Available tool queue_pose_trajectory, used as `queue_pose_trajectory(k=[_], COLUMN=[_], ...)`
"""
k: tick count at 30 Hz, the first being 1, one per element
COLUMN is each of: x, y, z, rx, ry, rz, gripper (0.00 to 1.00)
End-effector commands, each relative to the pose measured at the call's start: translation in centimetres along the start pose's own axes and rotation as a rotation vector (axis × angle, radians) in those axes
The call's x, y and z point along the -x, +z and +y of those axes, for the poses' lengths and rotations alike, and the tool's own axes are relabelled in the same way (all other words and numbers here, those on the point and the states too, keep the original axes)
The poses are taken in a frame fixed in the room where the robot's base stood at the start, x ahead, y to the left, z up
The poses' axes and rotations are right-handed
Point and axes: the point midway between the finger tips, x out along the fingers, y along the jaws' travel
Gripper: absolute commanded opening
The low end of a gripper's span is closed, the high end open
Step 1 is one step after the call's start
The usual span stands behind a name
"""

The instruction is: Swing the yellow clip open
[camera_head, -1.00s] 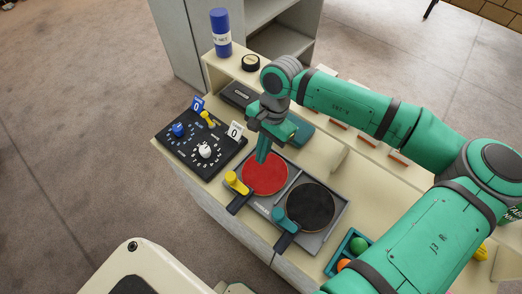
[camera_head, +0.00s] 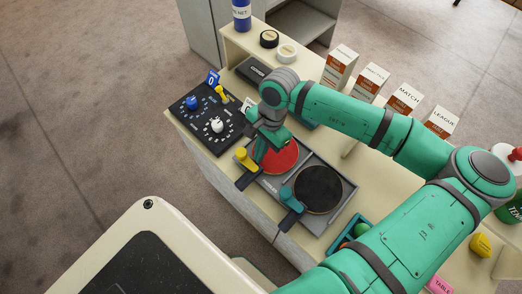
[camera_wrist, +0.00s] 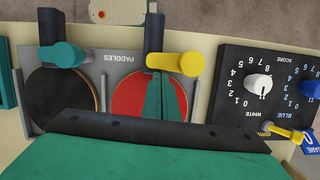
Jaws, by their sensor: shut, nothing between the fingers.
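The yellow clip (camera_head: 246,159) is a peg with an arm on a grey paddle tray (camera_head: 335,214). In the wrist view the yellow clip (camera_wrist: 188,64) lies sideways across the dark handle (camera_wrist: 155,32) of the red paddle (camera_head: 281,160). My gripper (camera_head: 258,158) is shut and empty, low over the red paddle beside the clip. In the wrist view its teal fingertips (camera_wrist: 165,78) are close to the clip's arm; I cannot tell if they touch. The arm and hand hide part of the red paddle.
A teal clip (camera_head: 290,196) lies at the black paddle (camera_head: 318,189) to the right. A black scoreboard (camera_head: 205,116) with knobs is on the left. Several labelled boxes (camera_head: 372,82) stand along the back. A teal ball tray (camera_head: 349,232) is at the front right.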

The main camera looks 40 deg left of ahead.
Motion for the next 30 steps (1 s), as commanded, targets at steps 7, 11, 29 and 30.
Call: queue_pose_trajectory(k=[7, 11, 29, 30], x=[-0.1, -0.1, 0.1, 0.1], y=[0.5, 0.6, -0.4, -0.5], z=[0.5, 0.5, -0.5, -0.6], rx=[0.001, 0.000, -0.001, -0.001], ry=[0.000, 0.000, 0.000, 0.000], rz=[0.001, 0.000, 0.000, 0.000], gripper=[0.00, 0.00, 0.00, 0.00])
